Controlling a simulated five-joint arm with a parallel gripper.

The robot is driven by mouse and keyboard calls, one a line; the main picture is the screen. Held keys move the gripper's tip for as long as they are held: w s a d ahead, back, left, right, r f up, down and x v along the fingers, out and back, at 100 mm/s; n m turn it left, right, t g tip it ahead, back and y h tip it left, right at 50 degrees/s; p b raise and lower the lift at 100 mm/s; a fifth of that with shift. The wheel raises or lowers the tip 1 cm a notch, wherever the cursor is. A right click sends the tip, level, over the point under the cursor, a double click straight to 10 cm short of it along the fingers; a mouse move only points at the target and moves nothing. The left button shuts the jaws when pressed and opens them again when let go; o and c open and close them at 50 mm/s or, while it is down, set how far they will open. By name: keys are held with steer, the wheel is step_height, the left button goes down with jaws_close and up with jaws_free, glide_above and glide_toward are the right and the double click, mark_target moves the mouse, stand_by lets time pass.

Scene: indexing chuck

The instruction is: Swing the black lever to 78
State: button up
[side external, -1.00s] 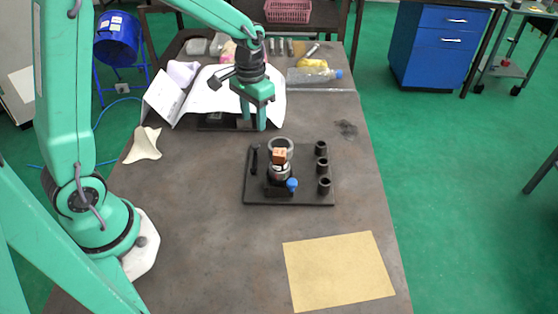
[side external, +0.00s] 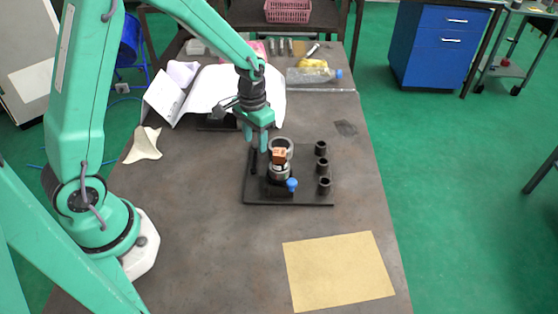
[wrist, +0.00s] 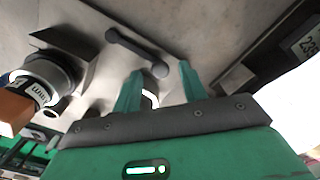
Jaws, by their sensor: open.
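The black lever (side external: 253,163) lies on the left part of a dark base plate (side external: 310,200), partly behind my gripper in the side view. In the wrist view the lever (wrist: 135,50) is a bar with a rounded knob at each end. My gripper (side external: 257,146) points down above the plate, at the lever's far end. In the wrist view its two green fingers (wrist: 160,69) are apart, with one lever knob appearing between the tips. Contact cannot be told. The round chuck (side external: 279,172) holds a copper-brown block (side external: 279,157). I cannot read the lever's setting.
A blue knob (side external: 291,184) sits at the chuck's front. Several black cylindrical sockets (side external: 322,165) line the plate's right side. A tan sheet (side external: 340,270) lies at the front right. White papers (side external: 210,90) and a bottle (side external: 312,76) lie behind.

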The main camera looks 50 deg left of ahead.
steer(key=shift+f, duration=0.35)
steer(key=shift+c, duration=0.3)
jaws_close()
